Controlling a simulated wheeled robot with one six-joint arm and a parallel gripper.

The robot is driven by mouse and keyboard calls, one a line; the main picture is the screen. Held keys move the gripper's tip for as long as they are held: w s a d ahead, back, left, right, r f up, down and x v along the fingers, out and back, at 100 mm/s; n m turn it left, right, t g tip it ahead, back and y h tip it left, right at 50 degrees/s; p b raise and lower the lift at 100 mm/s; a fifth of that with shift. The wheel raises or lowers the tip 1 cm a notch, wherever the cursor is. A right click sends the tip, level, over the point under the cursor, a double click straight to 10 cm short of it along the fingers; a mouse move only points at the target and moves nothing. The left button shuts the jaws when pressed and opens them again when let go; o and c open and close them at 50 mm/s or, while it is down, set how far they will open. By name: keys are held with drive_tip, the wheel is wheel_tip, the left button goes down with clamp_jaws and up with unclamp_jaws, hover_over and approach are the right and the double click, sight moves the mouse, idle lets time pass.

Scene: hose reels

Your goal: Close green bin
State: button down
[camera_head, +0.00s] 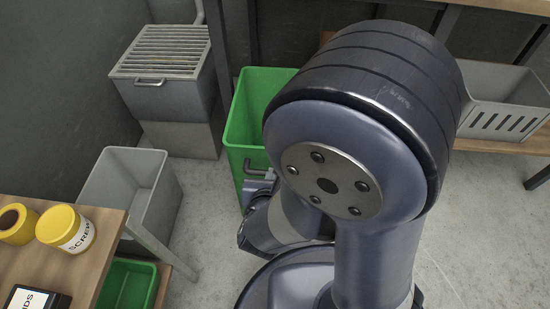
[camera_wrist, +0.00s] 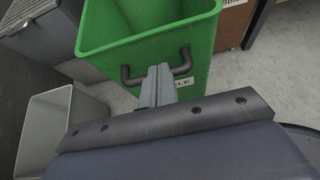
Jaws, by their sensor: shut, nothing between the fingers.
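The green bin (camera_head: 243,140) stands on the floor near the back wall, with its top open and its inside showing. My arm hides its right part in the head view. In the wrist view the green bin (camera_wrist: 150,28) fills the top middle, with a dark handle (camera_wrist: 183,68) on its front face and a partly covered white label. My gripper (camera_wrist: 158,70) is shut and empty, its fingertips in front of the middle of the handle. Whether they touch it I cannot tell. In the head view my gripper is mostly hidden behind my arm.
A grey bin with a slatted lid (camera_head: 165,75) stands at the back left. An open grey bin (camera_head: 125,188) stands nearer. A wooden table (camera_head: 60,265) with yellow containers is at lower left, a small green bin (camera_head: 128,284) below it. A grey slotted crate (camera_head: 507,100) is at right.

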drive_tip(key=w, duration=0.2)
drive_tip(key=w+f+b, duration=0.1)
drive_tip(key=w, duration=0.3)
drive_tip(key=shift+d+f+b, duration=0.1)
drive_tip(key=shift+f+b, duration=0.2)
drive_tip(key=shift+w, duration=0.25)
drive_tip(key=shift+w+r, duration=0.1)
